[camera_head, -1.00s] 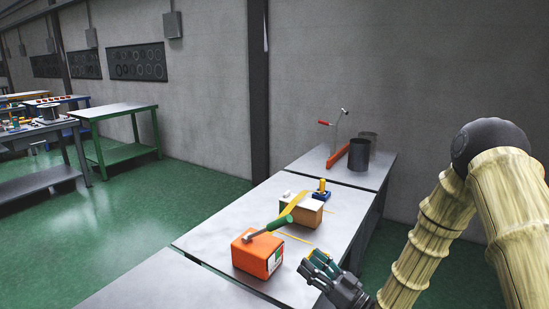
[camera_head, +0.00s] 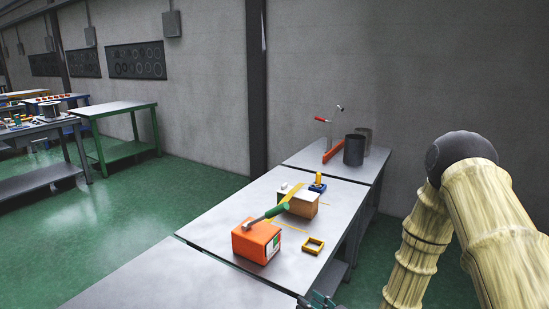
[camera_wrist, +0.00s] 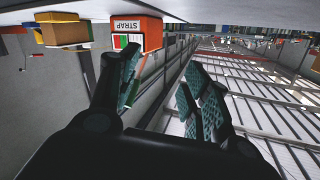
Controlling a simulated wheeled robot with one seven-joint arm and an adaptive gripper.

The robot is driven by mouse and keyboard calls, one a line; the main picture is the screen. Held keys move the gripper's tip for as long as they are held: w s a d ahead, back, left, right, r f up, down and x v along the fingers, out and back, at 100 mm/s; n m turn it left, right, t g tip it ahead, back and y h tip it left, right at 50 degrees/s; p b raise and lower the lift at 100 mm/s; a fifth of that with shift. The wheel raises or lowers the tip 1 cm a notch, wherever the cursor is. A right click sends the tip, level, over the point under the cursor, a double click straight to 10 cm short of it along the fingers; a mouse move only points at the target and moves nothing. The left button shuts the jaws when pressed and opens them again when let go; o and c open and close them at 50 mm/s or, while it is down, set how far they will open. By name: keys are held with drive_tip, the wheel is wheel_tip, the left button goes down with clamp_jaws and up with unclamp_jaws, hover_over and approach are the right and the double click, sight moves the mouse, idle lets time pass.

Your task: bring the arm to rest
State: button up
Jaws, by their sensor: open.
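My gripper (camera_head: 322,301) is at the bottom edge of the head view, beside the near right side of the workbench (camera_head: 215,243), mostly cut off there. In the wrist view its teal-padded fingers (camera_wrist: 162,85) are spread apart with nothing held between them. My bamboo-look arm stands folded at the right of the head view. A blue part with a yellow cylinder (camera_head: 318,183) stands farther back on the bench.
Dark cans (camera_head: 354,151) stand on the back table. Green floor (camera_head: 150,215) is clear at left.

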drive_tip(key=s+d+f+m+g+h, duration=0.1)
drive_tip(key=s+d+f+g+h, duration=0.15)
drive_tip(key=s+f, duration=0.55)
drive_tip(key=s+d+f+m+g+h, duration=0.2)
drive_tip(key=s+f+g+h, duration=0.15)
drive_tip(key=s+f, duration=0.45)
drive_tip(key=s+d+f+m+g+h, duration=0.1)
drive_tip(key=s+d+f+g+h, duration=0.1)
drive_tip(key=s, duration=0.9)
drive_tip(key=s+d+f+m+g+h, duration=0.1)
drive_tip(key=s+d+f+g, duration=0.3)
drive_tip(key=s, duration=0.7)
drive_tip(key=shift+s+d+f+g+h, duration=0.2)
drive_tip(key=shift+s+d+g+h, duration=0.25)
drive_tip(key=shift+d+h, duration=0.3)
